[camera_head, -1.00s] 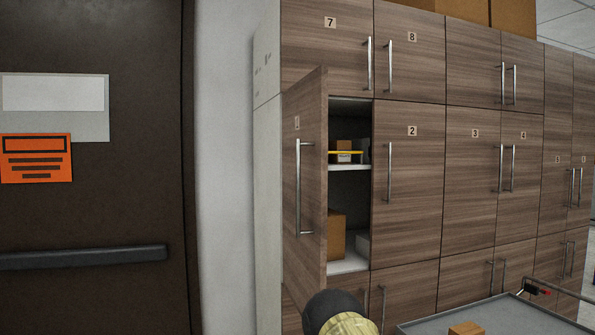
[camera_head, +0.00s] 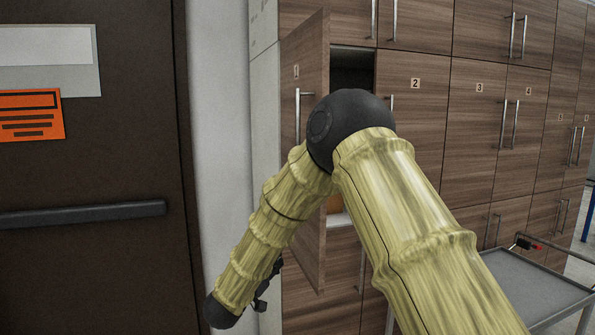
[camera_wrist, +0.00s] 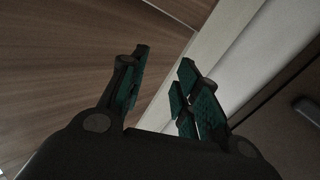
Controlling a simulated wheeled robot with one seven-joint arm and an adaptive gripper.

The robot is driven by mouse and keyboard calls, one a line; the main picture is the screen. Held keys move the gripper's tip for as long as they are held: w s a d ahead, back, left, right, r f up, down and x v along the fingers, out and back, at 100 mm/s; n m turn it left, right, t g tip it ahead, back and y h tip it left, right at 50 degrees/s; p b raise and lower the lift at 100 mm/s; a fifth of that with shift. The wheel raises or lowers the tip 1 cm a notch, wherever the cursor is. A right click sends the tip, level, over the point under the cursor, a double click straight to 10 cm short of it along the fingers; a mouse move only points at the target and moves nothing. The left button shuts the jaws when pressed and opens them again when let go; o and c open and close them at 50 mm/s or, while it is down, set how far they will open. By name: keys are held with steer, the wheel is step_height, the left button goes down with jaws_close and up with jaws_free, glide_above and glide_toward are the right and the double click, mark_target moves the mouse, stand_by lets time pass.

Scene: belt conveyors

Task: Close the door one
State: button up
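Door one (camera_head: 314,62), a brown wood-grain panel marked 1 with a vertical metal handle (camera_head: 298,112), stands swung open at the left end of the cabinet. My arm crosses in front and hides its lower part and some of the opening. My gripper (camera_head: 262,292) hangs low, just left of the door's lower part, and is mostly hidden in the head view. In the wrist view my gripper (camera_wrist: 165,68) shows its two green-padded fingers apart, with nothing between them. Wood-grain panel fills the left there. I cannot tell whether the gripper touches the door.
Door two (camera_head: 410,125) and the other cabinet doors on the right are shut. A grey cart (camera_head: 540,290) stands at the lower right. A dark door with a push bar (camera_head: 85,213) and a pale wall (camera_head: 220,130) are on the left.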

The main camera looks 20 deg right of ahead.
steer(key=s+a+r+m+g+h, duration=0.1)
steer(key=s+r+m+g+h, duration=0.2)
steer(key=r, duration=1)
steer(key=s+a+r+m+g+h, duration=0.15)
steer(key=s+r+m+g, duration=0.25)
steer(key=r, duration=0.9)
steer(key=s+a+r+m+g+h, duration=0.1)
steer(key=s+r+m+g+h, duration=0.2)
steer(key=r, duration=1)
steer(key=w+d+y+p, duration=0.1)
steer(key=d+p, duration=0.3)
steer(key=d, duration=0.5)
steer(key=shift+w+d+g, duration=0.2)
steer(key=shift+w+g, duration=0.1)
steer(key=shift+w, duration=0.15)
jaws_close()
